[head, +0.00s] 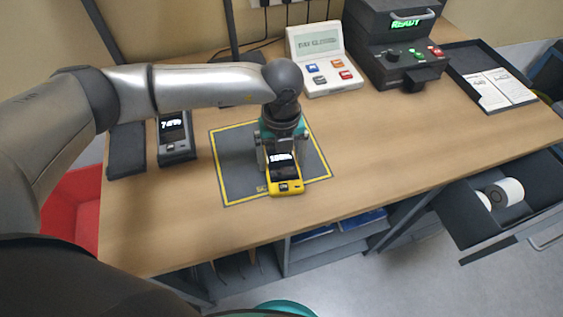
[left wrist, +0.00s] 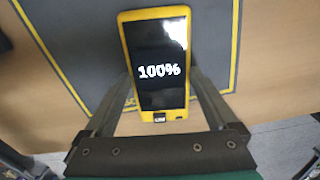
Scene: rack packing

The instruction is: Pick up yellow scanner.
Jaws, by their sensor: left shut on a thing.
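The yellow scanner (head: 285,186) has a black screen and is at the front part of the grey mat with a yellow border (head: 236,182). In the left wrist view the scanner (left wrist: 158,98) shows "100%" on its screen. My left gripper (head: 277,158) comes down over it from behind. Its two fingers are on either side of the scanner's body and shut on it. I cannot tell whether the scanner touches the mat or is slightly raised. My right gripper is not in view.
A dark scanner (head: 176,142) stands in a holder at the left. A white button console (head: 323,65), a dark machine reading "READY" (head: 390,45) and a black tray with papers (head: 470,62) are at the back. An open drawer (head: 470,215) holds white rolls.

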